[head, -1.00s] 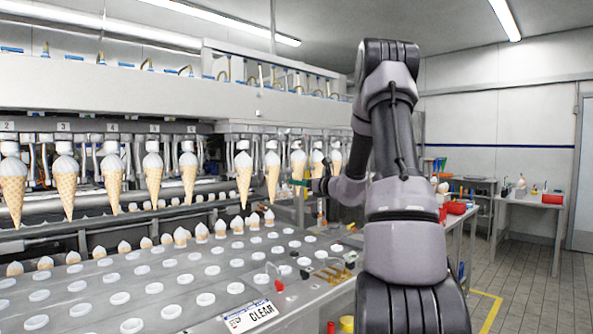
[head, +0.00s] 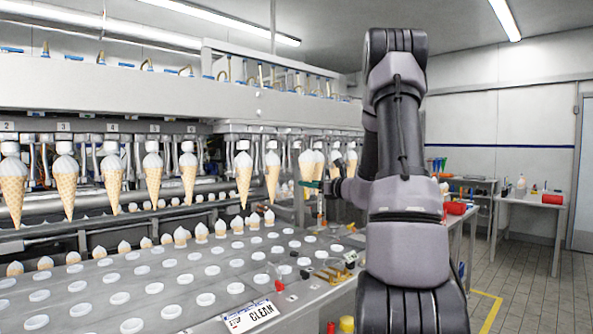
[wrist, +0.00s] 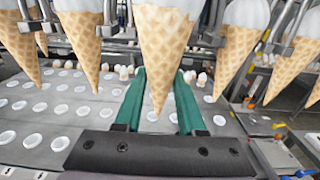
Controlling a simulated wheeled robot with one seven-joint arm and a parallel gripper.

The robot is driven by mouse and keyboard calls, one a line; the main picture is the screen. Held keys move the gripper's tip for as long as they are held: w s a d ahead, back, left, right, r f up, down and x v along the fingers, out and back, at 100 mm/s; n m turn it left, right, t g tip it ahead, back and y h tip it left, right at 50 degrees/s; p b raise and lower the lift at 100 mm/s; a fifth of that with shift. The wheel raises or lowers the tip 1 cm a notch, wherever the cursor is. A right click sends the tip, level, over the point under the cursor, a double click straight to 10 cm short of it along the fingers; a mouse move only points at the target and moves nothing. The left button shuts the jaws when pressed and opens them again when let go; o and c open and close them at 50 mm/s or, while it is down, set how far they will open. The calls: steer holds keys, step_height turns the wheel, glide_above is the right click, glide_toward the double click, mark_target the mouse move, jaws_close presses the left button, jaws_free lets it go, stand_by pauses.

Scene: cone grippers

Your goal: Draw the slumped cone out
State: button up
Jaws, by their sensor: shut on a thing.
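A wafer cone with a white top (wrist: 165,50) stands tip down between the two green fingers of my gripper (wrist: 160,100) in the wrist view. The fingers are shut on it, one on each side; its top runs out of the frame. In the head view my gripper (head: 318,186) is at the right end of the row of hanging cones, and the held cone (head: 307,165) overlaps a neighbour there. From these views I cannot tell how far its top is slumped.
Hanging cones flank the held one closely, left (wrist: 85,35) and right (wrist: 240,45) in the wrist view. Several cones (head: 113,180) hang along the machine. Below lies a grey plate (head: 235,272) with rows of white-rimmed holes. A "CLEAN" sign (head: 250,316) sits at its front edge.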

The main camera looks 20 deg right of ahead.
steer(key=shift+v, duration=1.4)
